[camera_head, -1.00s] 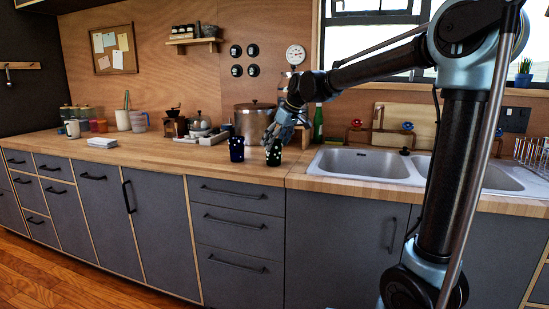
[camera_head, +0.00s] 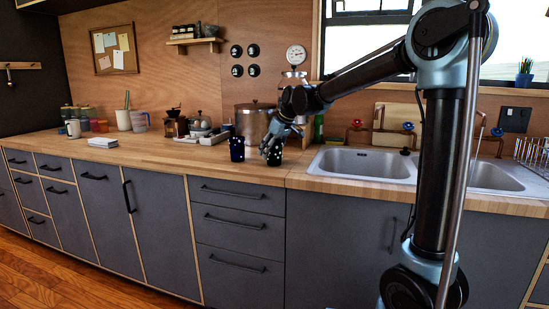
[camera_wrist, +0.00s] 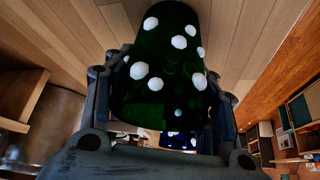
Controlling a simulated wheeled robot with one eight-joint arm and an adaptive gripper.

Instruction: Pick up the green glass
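The green glass (camera_head: 275,158), dark with white dots, stands on the wooden counter left of the sink. My gripper (camera_head: 270,147) is low over it, and its fingers hide the glass's upper part in the head view. In the wrist view the green glass (camera_wrist: 160,75) fills the space between the two fingers of my gripper (camera_wrist: 165,90). The fingers are spread wide, one on each side of the glass. Whether they touch it cannot be told.
A dark blue dotted glass (camera_head: 237,149) stands close to the left; it also shows in the wrist view (camera_wrist: 178,141). A large metal pot (camera_head: 253,122) is behind. The double sink (camera_head: 362,163) lies to the right. The counter's front edge is near the glass.

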